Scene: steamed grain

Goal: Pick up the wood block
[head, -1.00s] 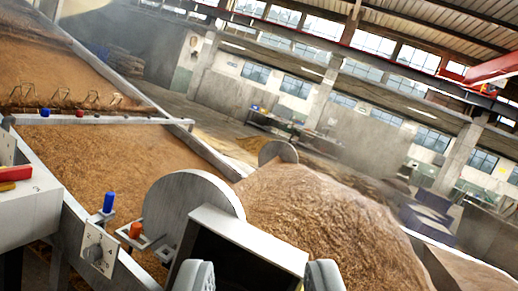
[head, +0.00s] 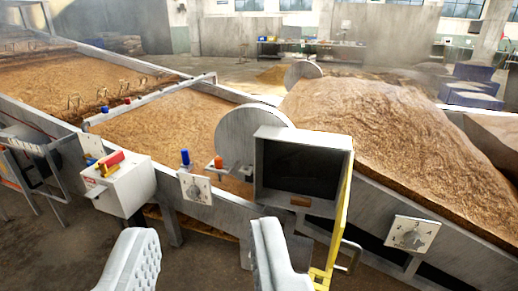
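A small brown block-like piece (head: 300,201) shows at the lower edge of the dark-fronted grey box (head: 343,141); it may be the wood block, but it is too small to be sure. My gripper (head: 202,235) is open, with its two grey fingers wide apart at the bottom of the view. Nothing is between the fingers. The gripper is to the left of and nearer than the brown piece, not touching it.
Grain-filled troughs with grey walls (head: 225,212) stretch across the view. A white control box (head: 122,188) with a red and yellow switch stands left. A blue knob (head: 185,157), an orange knob (head: 218,162) and a yellow frame with a handle (head: 325,278) stick out. Floor is open at lower left.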

